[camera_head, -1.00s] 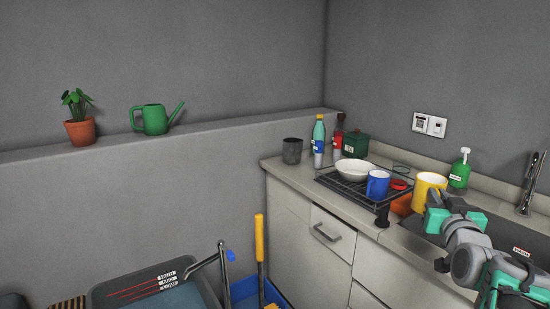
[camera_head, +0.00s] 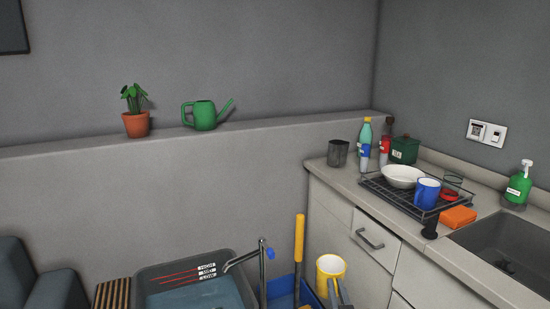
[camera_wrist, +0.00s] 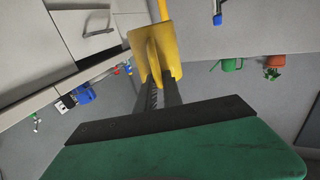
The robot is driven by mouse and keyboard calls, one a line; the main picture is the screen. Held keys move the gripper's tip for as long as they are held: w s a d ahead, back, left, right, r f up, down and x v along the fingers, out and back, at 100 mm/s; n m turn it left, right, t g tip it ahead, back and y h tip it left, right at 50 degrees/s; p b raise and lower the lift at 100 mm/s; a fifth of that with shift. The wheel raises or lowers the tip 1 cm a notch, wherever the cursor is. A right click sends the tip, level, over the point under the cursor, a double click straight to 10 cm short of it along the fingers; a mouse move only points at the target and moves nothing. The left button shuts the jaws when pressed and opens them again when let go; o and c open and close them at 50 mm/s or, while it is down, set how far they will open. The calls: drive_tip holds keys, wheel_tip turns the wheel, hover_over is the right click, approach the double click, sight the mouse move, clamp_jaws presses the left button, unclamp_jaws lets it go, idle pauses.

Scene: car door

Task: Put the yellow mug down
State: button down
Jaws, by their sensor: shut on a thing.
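The yellow mug (camera_head: 330,266) is in the air in front of the counter's cabinets, near the blue bin in the head view. My gripper (camera_head: 336,289) is at the mug's lower front side there, partly cut off by the bottom edge. In the wrist view the mug (camera_wrist: 150,42) fills the space at the fingertips of my gripper (camera_wrist: 163,82). The two dark fingers are shut on its yellow part; the exact grip spot is unclear.
The counter (camera_head: 345,184) at right holds a dark cup (camera_head: 338,153), bottles, a dish rack (camera_head: 395,196) with a white bowl and blue mug (camera_head: 427,193), an orange sponge (camera_head: 458,216) and a sink (camera_head: 505,250). A ledge (camera_head: 70,165) bears a plant (camera_head: 136,120) and green watering can (camera_head: 204,115), with free room. A grey basin (camera_head: 190,272) stands below.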

drive_tip(key=shift+d+r, duration=0.1)
drive_tip(key=shift+r, duration=0.1)
wheel_tip(320, 180, down, 10)
drive_tip(key=f+b, duration=0.1)
drive_tip(key=b, duration=0.9)
drive_tip(key=s+r+p, duration=0.2)
drive_tip(key=r+p, duration=0.9)
drive_tip(key=r, duration=0.1)
drive_tip(key=s+r+p, duration=0.2)
drive_tip(key=r+p, duration=0.9)
drive_tip(key=r, duration=0.2)
drive_tip(key=shift+r+p, duration=0.3)
drive_tip(key=shift+p, duration=0.05)
